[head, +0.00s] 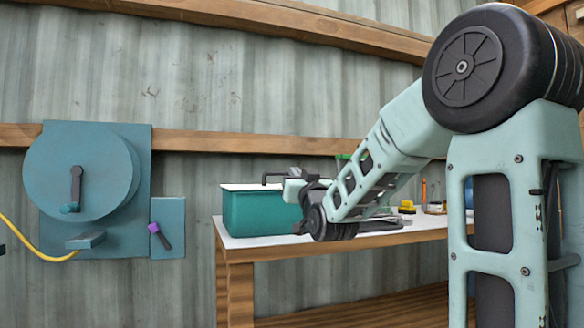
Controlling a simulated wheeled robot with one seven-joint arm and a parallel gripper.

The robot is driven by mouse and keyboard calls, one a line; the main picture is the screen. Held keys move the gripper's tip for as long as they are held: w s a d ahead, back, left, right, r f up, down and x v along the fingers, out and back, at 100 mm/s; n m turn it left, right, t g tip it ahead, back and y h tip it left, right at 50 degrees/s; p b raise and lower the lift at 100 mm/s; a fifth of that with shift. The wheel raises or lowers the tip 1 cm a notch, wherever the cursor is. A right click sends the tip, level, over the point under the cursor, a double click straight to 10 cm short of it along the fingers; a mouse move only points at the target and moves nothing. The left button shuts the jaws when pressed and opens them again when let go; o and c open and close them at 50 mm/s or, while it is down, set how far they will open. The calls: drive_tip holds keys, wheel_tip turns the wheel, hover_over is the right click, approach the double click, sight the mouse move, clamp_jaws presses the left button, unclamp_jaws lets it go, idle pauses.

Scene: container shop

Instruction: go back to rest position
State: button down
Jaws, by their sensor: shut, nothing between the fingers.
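My arm reaches in from the right side of the head view, with its wrist bent down over the workbench. My gripper (268,180) is at the far end of the arm, small in the view, just above the teal box and pointing left. It is shut with nothing held. The fingertips are small and dark, and the wrist partly hides the rest of the hand.
The wooden workbench (240,256) carries a teal box (258,213) and a yellow item (407,207).

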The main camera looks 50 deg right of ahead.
drive_tip(key=shift+s+a+f, duration=0.15)
drive_tip(key=shift+s+f, duration=0.05)
drive_tip(key=shift+s, duration=0.1)
